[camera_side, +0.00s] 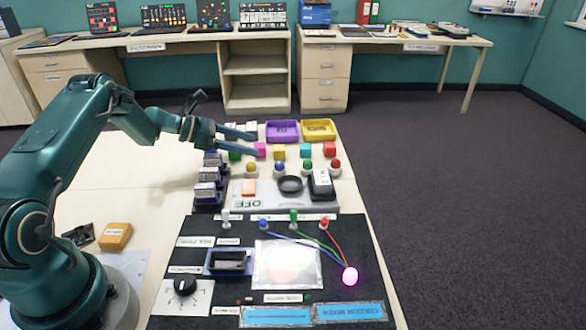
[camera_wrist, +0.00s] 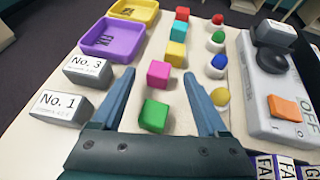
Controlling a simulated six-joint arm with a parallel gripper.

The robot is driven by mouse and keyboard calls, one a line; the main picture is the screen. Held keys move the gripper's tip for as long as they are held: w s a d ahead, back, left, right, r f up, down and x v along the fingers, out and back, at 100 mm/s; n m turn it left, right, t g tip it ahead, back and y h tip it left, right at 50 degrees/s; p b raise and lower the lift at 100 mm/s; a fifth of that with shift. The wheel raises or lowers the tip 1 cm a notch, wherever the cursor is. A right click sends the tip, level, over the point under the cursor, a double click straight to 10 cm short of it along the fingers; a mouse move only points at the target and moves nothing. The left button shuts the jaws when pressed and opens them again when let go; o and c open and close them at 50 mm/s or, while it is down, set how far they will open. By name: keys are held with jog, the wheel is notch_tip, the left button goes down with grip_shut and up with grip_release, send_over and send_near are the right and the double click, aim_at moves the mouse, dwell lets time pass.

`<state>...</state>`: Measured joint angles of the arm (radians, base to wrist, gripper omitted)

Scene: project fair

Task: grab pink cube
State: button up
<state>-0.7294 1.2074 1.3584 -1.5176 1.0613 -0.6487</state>
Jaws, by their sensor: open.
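The pink cube (camera_side: 260,149) stands in a row of coloured cubes on the white table. In the wrist view the pink cube (camera_wrist: 158,74) appears between the tips of my gripper (camera_wrist: 159,76), roughly centred. My gripper (camera_side: 252,143) is open, with nothing held. In the side view its fingertips end just left of the pink cube. Whether the fingers are level with the cube or above it, I cannot tell. The green cube (camera_wrist: 154,116) sits nearer to the palm, between the fingers in the wrist view.
Beyond the pink cube are yellow (camera_wrist: 175,54), teal (camera_wrist: 179,31) and red (camera_wrist: 182,13) cubes. Coloured balls on stands, such as the yellow ball (camera_wrist: 220,97), line the right. Purple (camera_side: 282,131) and yellow (camera_side: 319,130) trays and numbered blocks (camera_wrist: 88,71) stand opposite.

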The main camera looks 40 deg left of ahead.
jog(key=shift+x, duration=1.2)
jog(key=shift+c, duration=0.3)
grip_shut()
jog(key=shift+r, duration=0.2)
